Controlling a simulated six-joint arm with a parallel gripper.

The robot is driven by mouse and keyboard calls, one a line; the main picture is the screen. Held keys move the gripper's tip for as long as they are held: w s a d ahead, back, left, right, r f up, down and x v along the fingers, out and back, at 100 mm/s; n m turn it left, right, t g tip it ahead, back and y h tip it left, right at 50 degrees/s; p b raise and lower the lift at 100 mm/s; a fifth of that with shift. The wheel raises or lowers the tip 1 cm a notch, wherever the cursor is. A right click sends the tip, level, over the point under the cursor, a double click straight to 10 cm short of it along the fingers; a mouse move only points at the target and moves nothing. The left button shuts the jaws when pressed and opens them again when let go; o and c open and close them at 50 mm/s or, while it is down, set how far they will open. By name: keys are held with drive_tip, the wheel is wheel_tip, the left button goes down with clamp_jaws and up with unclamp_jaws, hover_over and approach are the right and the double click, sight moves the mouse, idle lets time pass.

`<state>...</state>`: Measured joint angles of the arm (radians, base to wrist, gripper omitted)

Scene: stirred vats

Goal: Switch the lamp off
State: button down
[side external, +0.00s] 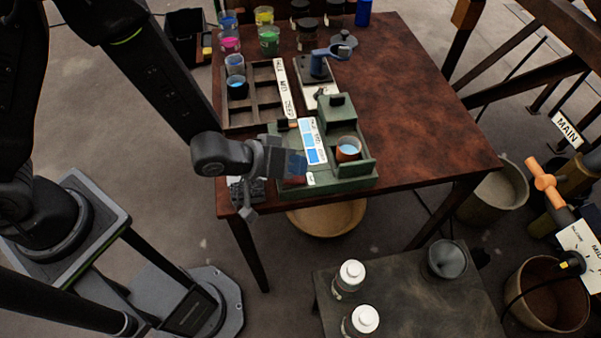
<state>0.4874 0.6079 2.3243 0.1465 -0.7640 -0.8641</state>
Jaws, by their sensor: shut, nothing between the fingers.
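A green box-shaped device (345,184) stands at the near edge of the brown table. It holds an orange cup of light blue liquid (348,149) and a card with blue patches (314,141). No separate lamp can be made out, and I cannot tell whether a light in the device is on. A small red patch (294,182) shows at its near left; I cannot tell whether it is a switch. My gripper (248,212) is shut and empty at the table's near left corner, left of the device. My wrist hides part of the device's left side.
Several colour jars (268,42) stand at the back left. The table's right half (420,110) is clear. A low table (405,300) with white-capped bottles (350,275) is in front.

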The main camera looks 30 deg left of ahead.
drive_tip(key=shift+r, duration=0.35)
drive_tip(key=shift+s+a+r, duration=0.1)
drive_tip(key=shift+s+r, duration=0.05)
drive_tip(key=shift+r, duration=0.65)
drive_tip(key=shift+s+a+r, duration=0.1)
drive_tip(key=shift+a+r, duration=0.05)
drive_tip(key=shift+r, duration=0.7)
drive_tip(key=shift+s+a+r, duration=0.1)
drive_tip(key=shift+s+r, duration=0.05)
drive_tip(key=shift+r, duration=0.65)
